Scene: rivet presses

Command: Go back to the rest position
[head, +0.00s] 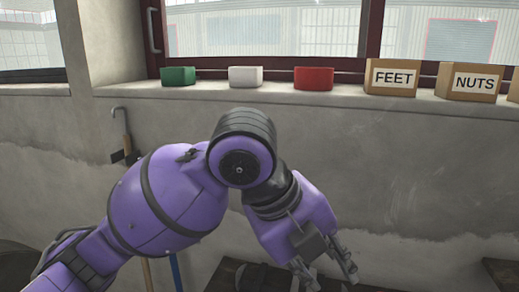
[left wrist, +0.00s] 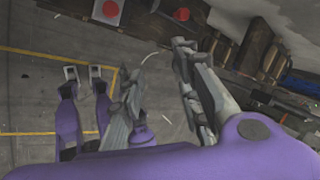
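My left gripper (head: 328,276) hangs below the bent purple left arm in the head view, in front of the grey wall. Its two grey fingers are apart, and I see nothing between them. It also shows in the left wrist view (left wrist: 160,60), with the fingers spread above the floor and no object held. I do not make out my right gripper in either view. Two purple parts with grey ends show at the left of the left wrist view; they look like parts of my own body.
A green block (head: 178,76), a white block (head: 245,76), a red block (head: 313,78), a FEET box (head: 391,91) and a NUTS box (head: 468,96) stand on the window sill. A dark bench (head: 370,287) lies below the gripper. Open floor (left wrist: 40,30) shows in the left wrist view.

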